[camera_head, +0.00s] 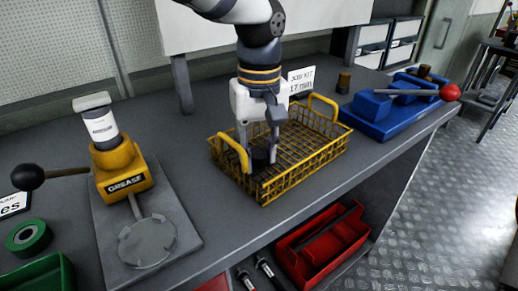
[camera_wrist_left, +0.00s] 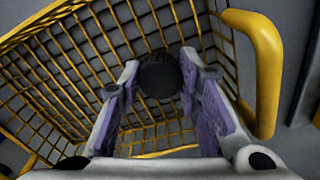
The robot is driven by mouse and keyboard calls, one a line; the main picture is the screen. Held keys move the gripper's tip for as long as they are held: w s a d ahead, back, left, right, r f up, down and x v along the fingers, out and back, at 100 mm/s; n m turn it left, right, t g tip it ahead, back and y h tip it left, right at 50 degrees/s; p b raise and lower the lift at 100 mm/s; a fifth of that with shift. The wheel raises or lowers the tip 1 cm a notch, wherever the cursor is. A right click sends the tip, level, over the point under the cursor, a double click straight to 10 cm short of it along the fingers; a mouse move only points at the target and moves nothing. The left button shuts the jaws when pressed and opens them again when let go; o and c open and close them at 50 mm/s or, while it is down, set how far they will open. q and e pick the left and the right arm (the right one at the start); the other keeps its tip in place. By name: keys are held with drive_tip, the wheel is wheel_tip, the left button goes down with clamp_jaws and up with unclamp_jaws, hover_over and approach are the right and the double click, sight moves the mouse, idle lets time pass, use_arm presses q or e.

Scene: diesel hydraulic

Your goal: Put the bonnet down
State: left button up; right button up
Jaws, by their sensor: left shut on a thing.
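My left gripper (camera_head: 261,165) points down into the yellow wire basket (camera_head: 318,165) on the grey bench. Its fingers are shut on a small dark round piece, which I take to be the bonnet (camera_head: 260,157). In the left wrist view the bonnet (camera_wrist_left: 160,76) sits between the fingertips, over the basket's mesh (camera_wrist_left: 75,75). I cannot tell whether it touches the basket floor. My right gripper is not in view.
The basket's raised yellow handles (camera_head: 232,153) stand close to the gripper. A grease press (camera_head: 122,170) stands at left, a blue fixture with a red-knobbed lever (camera_head: 385,108) at right. A white card (camera_head: 301,80) stands behind the basket. A red bin (camera_head: 322,245) is below the bench edge.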

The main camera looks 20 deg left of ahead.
sight(259, 153)
use_arm(q)
drive_tip(key=shift+f, duration=0.25)
drive_tip(key=shift+s+f, duration=0.15)
drive_tip(key=shift+f, duration=0.15)
drive_tip(key=o, duration=1)
drive_tip(key=shift+f, duration=0.2)
drive_tip(key=shift+r, duration=0.15)
wheel_tip(259, 153, up, 13)
drive_tip(key=shift+r, duration=0.2)
